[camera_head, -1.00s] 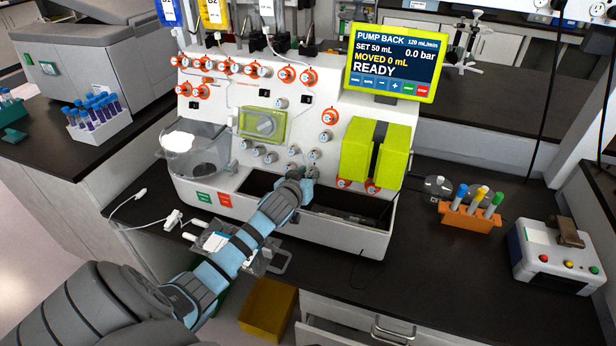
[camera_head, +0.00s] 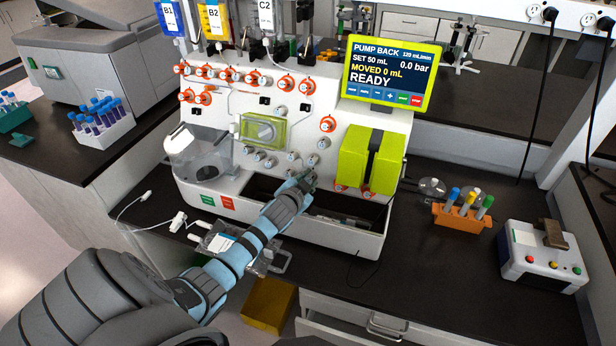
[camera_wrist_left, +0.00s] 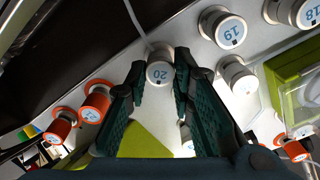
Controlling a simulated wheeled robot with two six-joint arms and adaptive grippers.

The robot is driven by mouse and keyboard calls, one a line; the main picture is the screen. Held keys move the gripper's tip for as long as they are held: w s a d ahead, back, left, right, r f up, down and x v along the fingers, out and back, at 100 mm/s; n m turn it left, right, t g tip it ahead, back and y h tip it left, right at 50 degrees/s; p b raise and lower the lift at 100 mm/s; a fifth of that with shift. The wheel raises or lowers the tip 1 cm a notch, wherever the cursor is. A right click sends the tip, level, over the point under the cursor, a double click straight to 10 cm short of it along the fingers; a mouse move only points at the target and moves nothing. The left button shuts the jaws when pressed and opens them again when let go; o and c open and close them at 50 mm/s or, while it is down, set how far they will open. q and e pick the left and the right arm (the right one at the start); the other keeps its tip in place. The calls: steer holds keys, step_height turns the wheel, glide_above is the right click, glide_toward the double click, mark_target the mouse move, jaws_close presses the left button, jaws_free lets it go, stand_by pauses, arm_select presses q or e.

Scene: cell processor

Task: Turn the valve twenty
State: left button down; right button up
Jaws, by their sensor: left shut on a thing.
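Valve twenty (camera_wrist_left: 159,70) is a small pale round knob with a blue "20" on its face, at the top middle of the left wrist view. My left gripper (camera_wrist_left: 160,84) has its two dark ridged fingers on either side of this knob and is shut on it. In the head view my left gripper (camera_head: 307,180) reaches the lower middle of the white machine (camera_head: 226,124), where it mostly hides the valve. My right gripper is not in view.
Knob 19 (camera_wrist_left: 230,32) sits close beside valve twenty, with other knobs nearby. A lime green block (camera_head: 354,158) stands right of my gripper. The machine's dark open trough (camera_head: 262,186) lies just below. An orange tube rack (camera_head: 462,217) stands on the bench at right.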

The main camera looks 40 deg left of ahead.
arm_select(q)
steer(key=m+p, duration=0.3)
steer(key=m, duration=0.2)
steer(key=shift+r+m, duration=0.15)
steer(key=shift+m, duration=0.15)
steer(key=shift+w+m+p, duration=0.1)
steer(key=shift+m+p, duration=0.2)
steer(key=shift+m, duration=1.6)
steer(key=c, duration=1.7)
jaws_free()
steer(key=o, duration=0.3)
steer(key=shift+w+f, duration=0.1)
steer(key=shift+f, duration=0.15)
